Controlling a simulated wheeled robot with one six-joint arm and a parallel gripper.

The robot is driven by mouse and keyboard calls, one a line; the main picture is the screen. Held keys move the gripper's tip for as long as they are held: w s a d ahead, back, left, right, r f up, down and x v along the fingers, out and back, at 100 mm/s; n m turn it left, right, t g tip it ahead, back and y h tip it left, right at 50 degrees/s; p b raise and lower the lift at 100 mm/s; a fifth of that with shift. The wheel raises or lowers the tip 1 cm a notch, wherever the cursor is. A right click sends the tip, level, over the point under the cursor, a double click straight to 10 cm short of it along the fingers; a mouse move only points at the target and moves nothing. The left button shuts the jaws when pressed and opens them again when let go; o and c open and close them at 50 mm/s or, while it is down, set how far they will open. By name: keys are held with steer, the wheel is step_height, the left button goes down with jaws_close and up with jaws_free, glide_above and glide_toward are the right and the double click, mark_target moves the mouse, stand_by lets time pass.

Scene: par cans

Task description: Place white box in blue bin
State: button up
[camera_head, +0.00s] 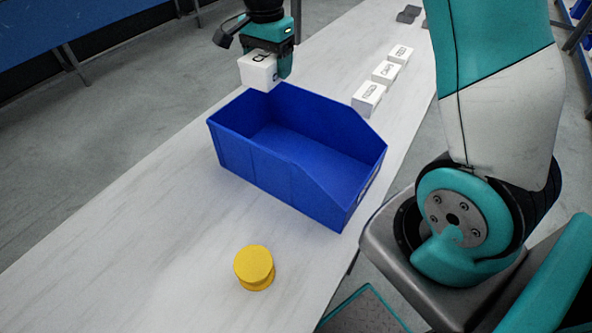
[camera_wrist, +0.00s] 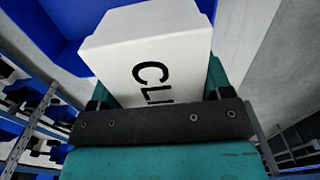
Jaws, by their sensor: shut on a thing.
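My gripper (camera_head: 270,62) is shut on a white box (camera_head: 257,72) with black lettering. In the head view it holds the box near the far left corner of the blue bin (camera_head: 265,172), seemingly above the rim; the exact height is hard to tell. In the wrist view the white box (camera_wrist: 150,50) fills the space between the fingers, with "CLI" readable on it. Part of the blue bin (camera_wrist: 62,30) shows beyond the box there. The visible part of the bin's inside is empty.
The bin stands on a long pale table (camera_head: 130,235). A yellow round object (camera_head: 254,267) sits in front of it. Several white lettered boxes (camera_head: 368,98) stand in a row behind it to the right. Small dark grey items (camera_head: 408,14) lie at the far end. The table's left front is clear.

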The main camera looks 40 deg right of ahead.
mark_target(261, 89)
step_height(261, 89, down, 20)
steer(key=shift+r+b, duration=0.2)
steer(key=shift+b, duration=0.4)
steer(key=shift+f, duration=0.15)
steer(key=o, duration=1)
steer(key=s+a+r+n, duration=0.1)
steer(key=r, duration=0.4)
steer(key=s+a+r+n, duration=0.1)
steer(key=a+r, duration=0.1)
steer(key=r, duration=0.4)
steer(key=s+a+r+n, duration=0.1)
steer(key=r, duration=0.5)
steer(key=shift+s+a+n+y+p, duration=0.15)
steer(key=shift+s+n+y+p, duration=0.15)
steer(key=shift+s+y+p, duration=0.1)
steer(key=s+a+r+n+y, duration=0.1)
steer(key=s+a+r+n, duration=0.2)
steer(key=s+n, duration=0.2)
steer(key=s+a+r+n+y, duration=0.1)
steer(key=s+a+r+n, duration=0.2)
steer(key=s+n, duration=0.3)
steer(key=s+a+r+n+y, duration=0.1)
steer(key=s+a+r+n, duration=0.2)
steer(key=s, duration=0.9)
steer(key=a+n, duration=0.1)
steer(key=n, duration=0.2)
steer(key=shift+s+a+r, duration=0.15)
steer(key=shift+s+a, duration=0.2)
steer(key=shift+a, duration=0.05)
